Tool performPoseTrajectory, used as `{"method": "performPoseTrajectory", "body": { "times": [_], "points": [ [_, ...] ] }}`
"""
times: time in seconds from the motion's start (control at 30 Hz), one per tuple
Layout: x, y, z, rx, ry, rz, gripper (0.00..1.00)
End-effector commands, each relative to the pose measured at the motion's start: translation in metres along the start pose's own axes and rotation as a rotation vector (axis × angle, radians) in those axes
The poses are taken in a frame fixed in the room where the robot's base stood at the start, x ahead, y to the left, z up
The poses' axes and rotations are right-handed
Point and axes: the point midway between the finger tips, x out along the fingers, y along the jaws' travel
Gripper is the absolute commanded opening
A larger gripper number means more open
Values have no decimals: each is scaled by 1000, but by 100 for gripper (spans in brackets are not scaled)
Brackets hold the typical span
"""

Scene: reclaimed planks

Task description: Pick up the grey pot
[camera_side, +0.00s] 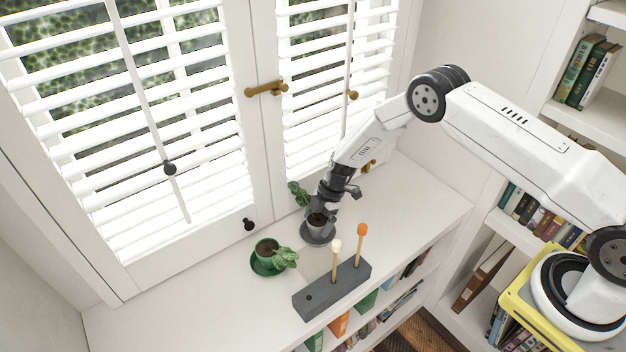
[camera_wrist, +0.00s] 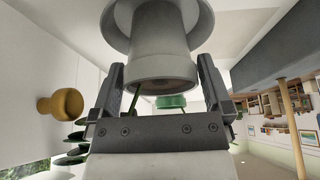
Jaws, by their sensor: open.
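The grey pot (camera_side: 316,231) stands upright on a dark grey saucer (camera_side: 306,236) on the white sill, close to the shutters, with green leaves (camera_side: 298,193) rising on its left. My gripper (camera_side: 320,214) comes down over it from above and hides part of the pot and plant. In the wrist view the picture is turned over: the grey pot (camera_wrist: 162,55) has its saucer above and its soil-filled rim below.
A green pot (camera_side: 265,246) with a leafy plant stands on a green saucer to the left. A dark grey block (camera_side: 332,289) holding two wooden sticks, white-tipped (camera_side: 335,258) and orange-tipped (camera_side: 359,244), lies in front. White shutters (camera_side: 150,130) close the back. The sill's left part is clear.

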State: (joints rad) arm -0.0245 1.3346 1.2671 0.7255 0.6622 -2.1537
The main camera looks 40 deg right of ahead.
Motion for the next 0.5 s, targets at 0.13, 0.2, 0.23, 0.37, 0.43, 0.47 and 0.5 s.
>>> {"method": "performPoseTrajectory", "body": {
  "times": [0.13,0.2,0.23,0.37,0.43,0.47,0.5],
  "points": [
    [0,0,0,0,0,0,100],
    [0,0,0,0,0,-1,100],
    [0,0,0,0,0,-1,100],
    [0,0,0,0,0,-1,75],
    [0,0,0,0,0,-1,52],
    [0,0,0,0,0,-1,43],
    [0,0,0,0,0,-1,30]
  ]
}}
